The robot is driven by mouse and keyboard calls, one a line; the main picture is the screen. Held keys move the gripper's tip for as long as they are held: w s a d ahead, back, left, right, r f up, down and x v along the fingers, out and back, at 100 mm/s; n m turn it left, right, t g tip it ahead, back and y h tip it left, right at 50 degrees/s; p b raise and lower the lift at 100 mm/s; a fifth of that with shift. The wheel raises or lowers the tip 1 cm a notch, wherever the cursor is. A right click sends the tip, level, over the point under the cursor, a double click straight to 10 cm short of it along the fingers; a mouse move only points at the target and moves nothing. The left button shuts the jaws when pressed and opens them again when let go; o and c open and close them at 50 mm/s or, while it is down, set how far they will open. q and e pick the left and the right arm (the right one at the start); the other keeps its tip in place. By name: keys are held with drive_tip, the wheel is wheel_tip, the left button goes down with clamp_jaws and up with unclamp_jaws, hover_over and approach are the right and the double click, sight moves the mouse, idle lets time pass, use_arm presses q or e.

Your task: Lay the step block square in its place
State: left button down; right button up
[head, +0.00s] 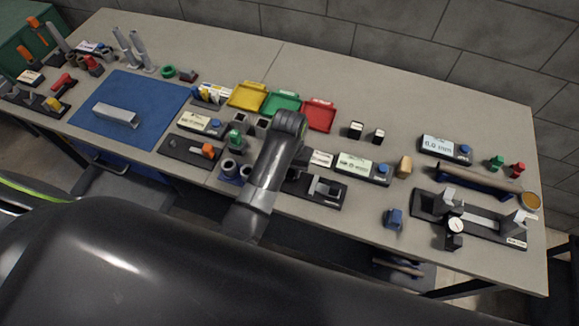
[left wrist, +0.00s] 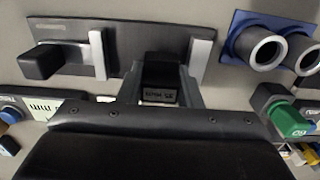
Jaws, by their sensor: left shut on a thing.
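My left gripper (left wrist: 163,85) is shut on a small dark block, which I take to be the step block (left wrist: 161,70). The block sits between the two grey fingers, and its lower part is partly hidden by the gripper body. In the left wrist view it overlaps the edge of a dark fixture plate (left wrist: 125,45) with two light upright bars; I cannot tell whether it touches the plate. In the head view this fixture (head: 325,201) lies at the front edge, just right of my left arm, which hides the fingertips and block. My right gripper is not in view.
Blue tube holder (left wrist: 262,35) and green-topped block (left wrist: 287,118) are close by. Yellow (head: 248,96), green (head: 281,104) and red trays (head: 319,115) lie behind. The back right tabletop is clear.

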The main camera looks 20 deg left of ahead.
use_arm(q)
drive_tip(key=shift+r+p, duration=0.1)
drive_tip(key=shift+p, duration=0.3)
drive_tip(key=shift+f+b, duration=0.75)
drive_tip(key=shift+f, duration=0.7)
idle(0.7)
idle(0.5)
drive_tip(key=c, duration=1.1)
unclamp_jaws()
drive_tip(key=shift+o, duration=0.8)
drive_tip(key=shift+r, duration=0.1)
